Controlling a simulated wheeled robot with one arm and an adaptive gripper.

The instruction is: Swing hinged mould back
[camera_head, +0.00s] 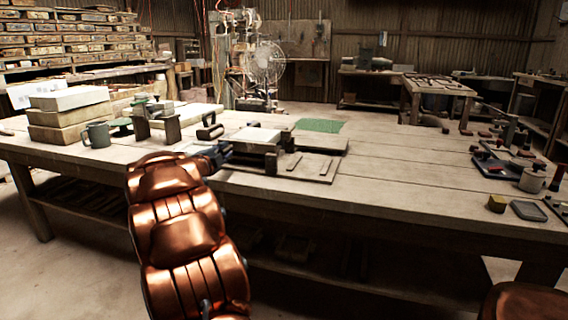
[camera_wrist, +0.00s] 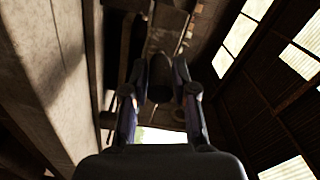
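The hinged mould (camera_head: 257,135) lies on the bench, with a pale flat top and dark metal sides. My gripper (camera_head: 216,152) is at the mould's left side, at the end of my copper-coloured arm. In the wrist view, the two fingers of my gripper (camera_wrist: 160,76) flank a dark rounded grip, which looks like the mould's handle (camera_wrist: 160,80). Both fingers appear to press against it, with no clear gap. The hinge and the inside of the mould cannot be made out.
A grey mug (camera_head: 97,134) and stacked boxes (camera_head: 68,114) stand left. A dark-handled tool (camera_head: 210,127) stands behind my gripper. The bench's middle right is clear.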

